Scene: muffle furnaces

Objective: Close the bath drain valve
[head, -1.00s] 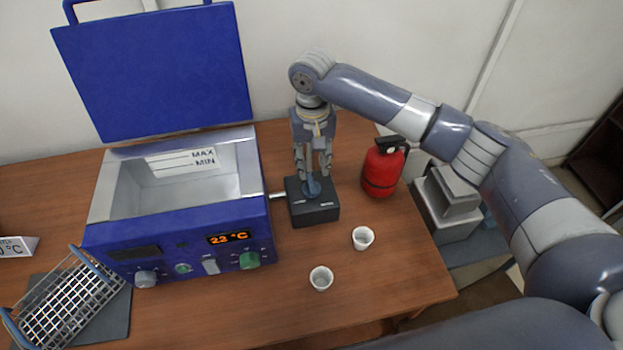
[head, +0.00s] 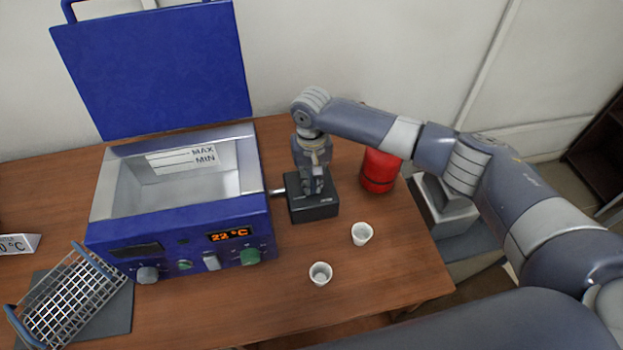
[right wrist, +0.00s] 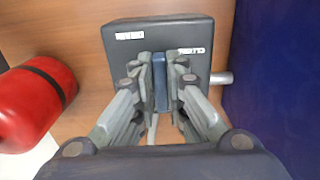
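The drain valve is a black box (head: 315,210) on the table, joined to the right side of the blue bath (head: 190,245) by a short pipe (head: 278,191). Two small white labels show on its top in the right wrist view. My right gripper (head: 313,185) points down over the box. In the right wrist view its fingers (right wrist: 160,85) lie on both sides of the blue valve handle (right wrist: 160,82) and appear to press on it. The handle runs lengthwise between the fingers and is mostly hidden in the head view. My left gripper is not in view.
A red extinguisher-like cylinder (head: 379,172) stands right of the valve, close to my right arm. Two white cups (head: 320,273) stand in front. The bath's lid (head: 155,70) is up; its display reads 22 °C. A wire basket (head: 68,298) lies at the lower left.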

